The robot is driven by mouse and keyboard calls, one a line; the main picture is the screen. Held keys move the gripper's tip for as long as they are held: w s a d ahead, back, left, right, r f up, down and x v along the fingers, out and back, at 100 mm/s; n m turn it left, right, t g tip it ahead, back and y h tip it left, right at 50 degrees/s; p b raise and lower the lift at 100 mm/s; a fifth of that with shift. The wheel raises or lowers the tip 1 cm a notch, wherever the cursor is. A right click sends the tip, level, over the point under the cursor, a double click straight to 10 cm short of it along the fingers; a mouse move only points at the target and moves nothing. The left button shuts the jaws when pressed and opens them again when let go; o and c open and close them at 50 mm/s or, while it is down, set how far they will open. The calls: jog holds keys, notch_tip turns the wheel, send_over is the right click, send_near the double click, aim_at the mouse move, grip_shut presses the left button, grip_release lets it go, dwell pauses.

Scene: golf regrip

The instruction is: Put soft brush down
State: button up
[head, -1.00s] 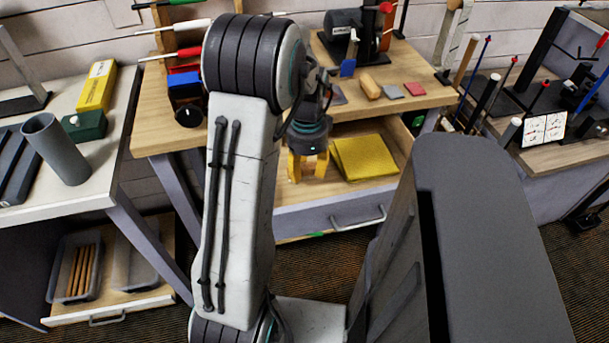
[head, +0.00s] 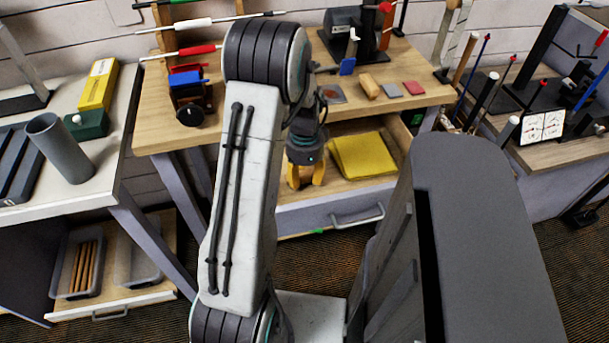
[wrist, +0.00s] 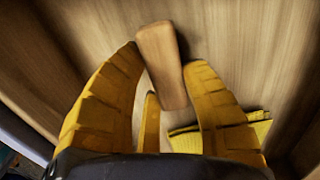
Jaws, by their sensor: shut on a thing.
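My gripper (head: 306,177) is inside the open drawer (head: 335,211) below the middle workbench, at its left part. In the wrist view its yellow fingers (wrist: 168,72) are closed around a brown wooden piece, which I take to be the soft brush (wrist: 160,52). The brush's bristles cannot be made out, and in the head view the brush is hidden by the gripper. The pale wooden drawer floor lies beyond the brush. I cannot tell whether the brush touches it.
A folded yellow cloth (head: 365,157) lies in the drawer just right of my gripper; it also shows in the wrist view (wrist: 250,130). A wooden block (head: 369,86), a grey block (head: 391,90) and a red block (head: 414,88) lie on the bench top (head: 430,93) above.

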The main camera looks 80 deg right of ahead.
aim_at(303, 174)
jog(key=shift+f, duration=0.15)
jog(key=o, duration=1.1)
notch_tip(303, 174, up, 12)
jog(key=shift+w+d+r, duration=0.1)
jog(key=shift+w+r, duration=0.05)
jog(key=shift+r, duration=0.05)
